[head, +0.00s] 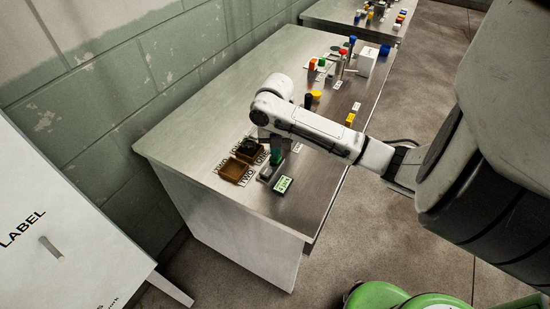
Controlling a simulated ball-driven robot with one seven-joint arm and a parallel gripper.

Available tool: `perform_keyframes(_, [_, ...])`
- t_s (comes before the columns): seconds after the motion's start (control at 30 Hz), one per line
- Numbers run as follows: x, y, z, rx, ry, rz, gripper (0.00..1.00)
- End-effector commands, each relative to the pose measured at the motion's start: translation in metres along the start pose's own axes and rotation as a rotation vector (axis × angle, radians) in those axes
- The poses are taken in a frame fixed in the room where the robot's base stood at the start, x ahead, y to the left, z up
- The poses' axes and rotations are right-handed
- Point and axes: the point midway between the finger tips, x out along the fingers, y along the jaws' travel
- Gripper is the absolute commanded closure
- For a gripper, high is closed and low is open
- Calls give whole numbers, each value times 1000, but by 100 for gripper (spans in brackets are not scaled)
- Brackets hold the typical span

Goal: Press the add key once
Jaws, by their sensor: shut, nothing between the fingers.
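A green display or tag with dark writing (283,184) lies on the steel table near its front edge. Beside it on the left is a small grey block (266,172). The add key cannot be made out in this view; it is too small or hidden by my arm. My gripper (276,158) points down from the end of my white arm, just behind the grey block and the green display. It is shut and empty. Whether its tips touch anything cannot be told.
Two brown open boxes (233,171) stand left of my gripper on a lettered sheet; the rear one holds something dark. Several coloured pieces and a white box (367,62) stand farther back on the steel table (190,132). A white "LABEL" board (60,235) is at left.

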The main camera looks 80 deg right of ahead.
Motion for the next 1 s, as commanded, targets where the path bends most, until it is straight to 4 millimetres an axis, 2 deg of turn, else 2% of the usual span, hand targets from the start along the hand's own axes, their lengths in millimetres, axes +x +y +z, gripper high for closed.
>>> perform_keyframes(0.13, [6, 0, 0, 0, 0, 0, 100])
perform_keyframes(0.47, [3, 0, 0, 0, 0, 0, 100])
perform_keyframes(1.0, [-16, 0, 0, 0, 0, 0, 100])
